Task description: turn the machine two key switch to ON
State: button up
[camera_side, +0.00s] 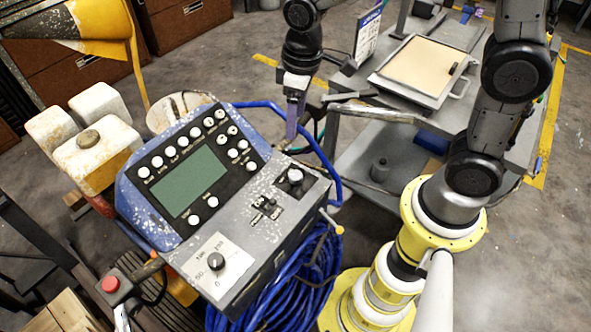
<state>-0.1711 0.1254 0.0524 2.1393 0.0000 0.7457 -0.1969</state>
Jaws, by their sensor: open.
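The line striper's control console (215,185) has a blue frame, a green screen (190,182) and several white round buttons. On its grey lower panel, a black plate at the right carries a round switch with a pale top (295,176). Small black toggle-like switches (266,207) sit left of it. I cannot read their labels or tell which is the machine two key switch, or its setting. My gripper (291,136) points down behind the console's right upper edge, apart from the switches. It is open, seen edge-on, and I see nothing held.
A dial (216,261) sits on the lower panel, and a red button (110,284) is beside the console. A blue hose (318,150) arches near my gripper. A grey workbench (490,130) with a tray stands behind. Space above the panel is clear.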

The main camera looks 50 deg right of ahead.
aim_at(296, 175)
jog(key=shift+g, duration=0.4)
jog(key=f, duration=1.6)
jog(key=shift+s+a+f, duration=0.2)
jog(key=shift+a+f, duration=0.05)
jog(key=shift+a, duration=0.15)
grip_shut()
